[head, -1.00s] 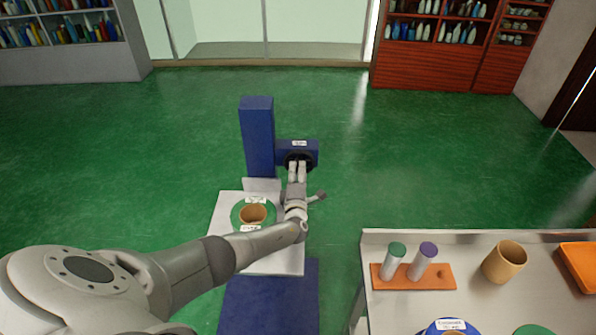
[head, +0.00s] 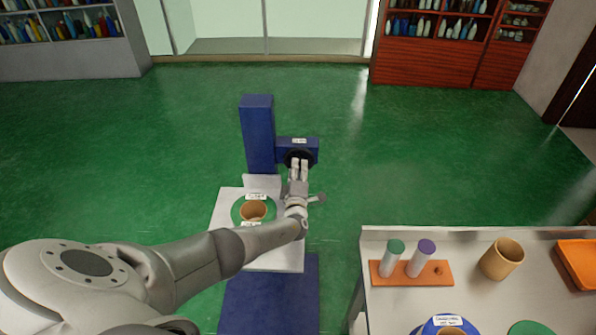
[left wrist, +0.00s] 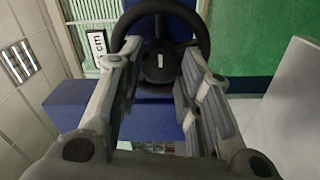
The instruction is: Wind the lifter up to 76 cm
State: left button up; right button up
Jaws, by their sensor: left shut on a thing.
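The lifter is a blue column (head: 258,135) on the floor with a white platform (head: 225,252) at its foot. A blue box (head: 311,148) beside the column carries a black handwheel (head: 291,154). My left gripper (head: 298,165) is at the wheel, shut on it. In the left wrist view the handwheel (left wrist: 201,40) shows between and beyond the fingers of the left gripper (left wrist: 160,75). A small label (left wrist: 97,45) there shows "cm"; its figure is not readable. My right gripper is out of view.
A tan cup (head: 253,211) in a green ring (head: 236,213) sits on the platform. At right a table (head: 480,240) holds an orange rack (head: 437,280) with two capped cylinders, another tan cup (head: 502,259) and an orange tray (head: 578,262). The green floor behind is clear.

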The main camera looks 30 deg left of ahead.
pick_arm(q)
jog(key=o, duration=1)
jog(key=shift+s+d, duration=0.1)
jog(key=v, duration=1.1)
jog(key=shift+s+d, duration=0.25)
jog(key=shift+s, duration=0.1)
jog(key=shift+f, duration=0.1)
